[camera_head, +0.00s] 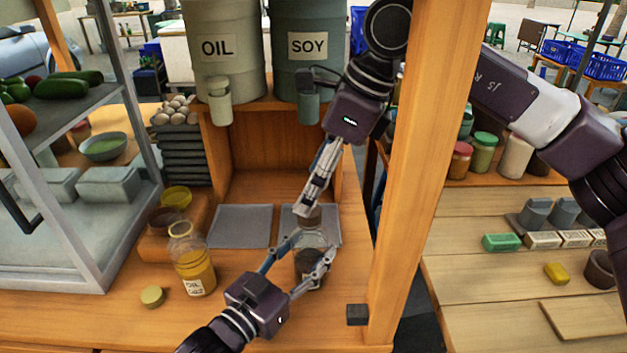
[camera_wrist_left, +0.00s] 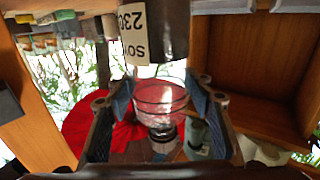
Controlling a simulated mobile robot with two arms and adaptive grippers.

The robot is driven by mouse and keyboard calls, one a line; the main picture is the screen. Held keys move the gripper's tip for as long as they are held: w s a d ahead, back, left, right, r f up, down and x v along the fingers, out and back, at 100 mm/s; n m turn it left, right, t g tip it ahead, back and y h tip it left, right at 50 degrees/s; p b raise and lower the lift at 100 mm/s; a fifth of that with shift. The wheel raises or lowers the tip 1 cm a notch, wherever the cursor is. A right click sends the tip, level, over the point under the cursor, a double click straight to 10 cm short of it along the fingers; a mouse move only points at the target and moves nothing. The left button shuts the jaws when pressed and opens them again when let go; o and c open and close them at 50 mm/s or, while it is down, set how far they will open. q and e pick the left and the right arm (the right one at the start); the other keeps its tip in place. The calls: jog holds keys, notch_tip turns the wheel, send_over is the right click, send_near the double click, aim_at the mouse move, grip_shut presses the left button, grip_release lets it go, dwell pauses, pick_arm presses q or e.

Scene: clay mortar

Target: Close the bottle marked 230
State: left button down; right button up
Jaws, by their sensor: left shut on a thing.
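The soy bottle (camera_head: 309,268) is clear glass with dark liquid in its lower part. It stands upright on the counter. In the left wrist view it appears upside down, and its label (camera_wrist_left: 137,32) reads 230 and SOY. My left gripper (camera_head: 297,262) is shut around the bottle's sides, with a finger on each side. A brown cap (camera_head: 309,217) is at the top of the bottle's neck; I cannot tell whether it is seated. My right gripper (camera_head: 304,211) reaches down from above with its fingertips at the cap. Its fingers overlap in view, so their grip is unclear.
An open oil bottle (camera_head: 192,262) stands to the left, with a loose yellowish lid (camera_head: 152,296) nearby. Grey mats (camera_head: 240,226) lie behind. Large OIL (camera_head: 222,75) and SOY (camera_head: 300,75) containers stand on the shelf above. A wooden post (camera_head: 430,165) is close on the right.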

jog(key=v, duration=1.2)
pick_arm(q)
jog(key=c, duration=0.9)
grip_release()
jog(key=v, duration=1.2)
